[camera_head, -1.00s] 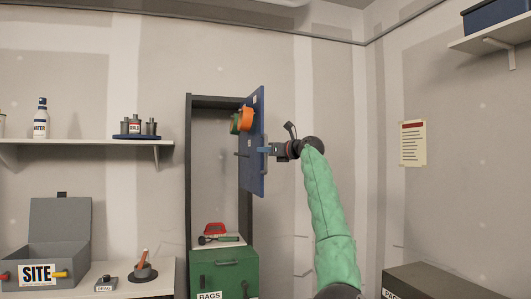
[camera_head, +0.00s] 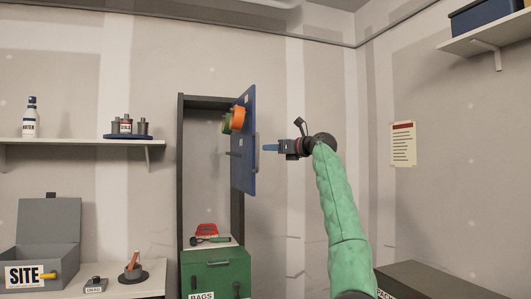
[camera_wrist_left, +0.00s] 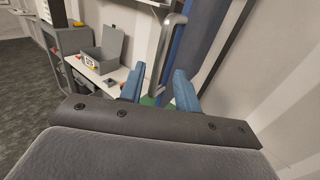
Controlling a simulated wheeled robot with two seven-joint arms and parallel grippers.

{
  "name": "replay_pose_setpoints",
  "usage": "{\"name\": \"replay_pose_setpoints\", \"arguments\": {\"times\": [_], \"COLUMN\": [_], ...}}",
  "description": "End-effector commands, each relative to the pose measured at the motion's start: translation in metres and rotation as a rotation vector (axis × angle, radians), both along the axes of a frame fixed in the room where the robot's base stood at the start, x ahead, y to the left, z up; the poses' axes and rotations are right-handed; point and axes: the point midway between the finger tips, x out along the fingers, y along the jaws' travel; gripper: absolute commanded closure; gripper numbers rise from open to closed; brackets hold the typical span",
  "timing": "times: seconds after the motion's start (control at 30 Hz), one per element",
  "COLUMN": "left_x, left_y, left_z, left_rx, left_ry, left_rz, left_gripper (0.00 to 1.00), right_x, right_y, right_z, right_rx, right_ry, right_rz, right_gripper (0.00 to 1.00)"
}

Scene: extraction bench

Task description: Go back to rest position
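My left gripper (camera_head: 270,147), with blue fingers on a green-sleeved arm, is just right of the open blue cabinet door (camera_head: 245,170). In the head view a small gap separates its fingertips from the door's handle (camera_head: 256,153). In the left wrist view the gripper (camera_wrist_left: 158,88) is open, its two blue fingers apart with nothing held between them. The metal door handle (camera_wrist_left: 164,50) shows beyond the fingers there. My right gripper is in neither view.
The dark cabinet (camera_head: 181,180) stands open, with a red item (camera_head: 206,229) above a green box (camera_head: 215,272) inside. A grey SITE case (camera_head: 48,232) is on the left bench. A shelf (camera_head: 80,142) is above it.

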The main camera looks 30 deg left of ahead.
Motion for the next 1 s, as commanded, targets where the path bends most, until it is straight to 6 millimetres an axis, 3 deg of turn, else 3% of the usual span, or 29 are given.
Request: {"name": "replay_pose_setpoints", "arguments": {"times": [0.2,0.77,1.0], "left_x": [-0.002,-0.001,0.021], "left_y": [-0.009,-0.009,-0.017], "left_z": [0.001,0.001,0.036], "left_rx": [0.001,0.006,0.211], "left_ry": [-0.001,0.027,0.106], "left_rz": [0.0,-0.002,-0.11], "left_gripper": [0.67,0.67,0.67], "right_x": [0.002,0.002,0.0], "right_y": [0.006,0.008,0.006], "right_z": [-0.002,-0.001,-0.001], "right_rx": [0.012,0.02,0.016], "right_ry": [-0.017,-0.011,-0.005], "right_rz": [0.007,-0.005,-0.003], "right_gripper": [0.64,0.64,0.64]}}
